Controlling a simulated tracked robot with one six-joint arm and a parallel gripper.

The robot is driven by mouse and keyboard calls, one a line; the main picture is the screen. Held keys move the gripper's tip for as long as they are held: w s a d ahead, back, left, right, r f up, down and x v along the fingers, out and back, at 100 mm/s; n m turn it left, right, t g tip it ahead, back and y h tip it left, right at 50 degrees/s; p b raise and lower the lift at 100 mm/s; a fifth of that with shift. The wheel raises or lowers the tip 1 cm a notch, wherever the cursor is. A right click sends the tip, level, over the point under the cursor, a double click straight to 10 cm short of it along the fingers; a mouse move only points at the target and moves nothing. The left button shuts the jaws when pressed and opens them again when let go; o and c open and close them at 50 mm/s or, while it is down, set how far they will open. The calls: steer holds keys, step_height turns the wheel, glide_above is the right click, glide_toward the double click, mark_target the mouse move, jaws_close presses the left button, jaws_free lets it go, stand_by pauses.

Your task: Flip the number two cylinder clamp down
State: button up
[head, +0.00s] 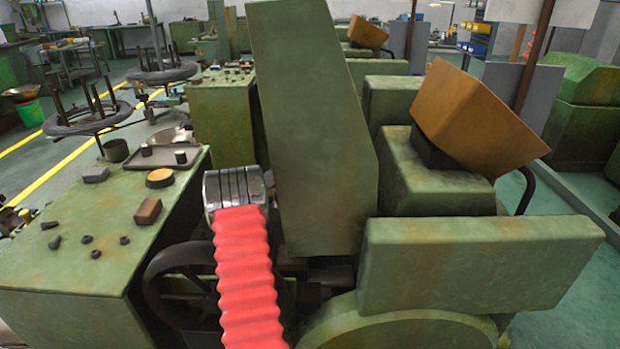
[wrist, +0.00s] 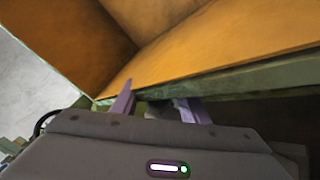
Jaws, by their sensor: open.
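In the wrist view my gripper (wrist: 160,98) has two purple fingers, standing apart. They point at the lower edge of an orange sheet-metal hopper (wrist: 215,35), where a green machine edge (wrist: 255,82) runs below it. A small pale grey part shows low between the fingers, partly hidden by the right one; I cannot tell whether it is a clamp or whether it is touched. I cannot make out a number two cylinder clamp for sure in either view. My gripper does not show in the head view.
In the head view a tilted orange hopper (head: 480,120) sits on a green machine. A tall green panel (head: 310,120) blocks the middle. A red corrugated strip (head: 245,280) stands before it. A green bench (head: 80,240) at left holds several small parts.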

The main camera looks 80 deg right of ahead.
steer(key=shift+s+d, duration=0.25)
steer(key=shift+d, duration=0.1)
jaws_close()
stand_by(0.3)
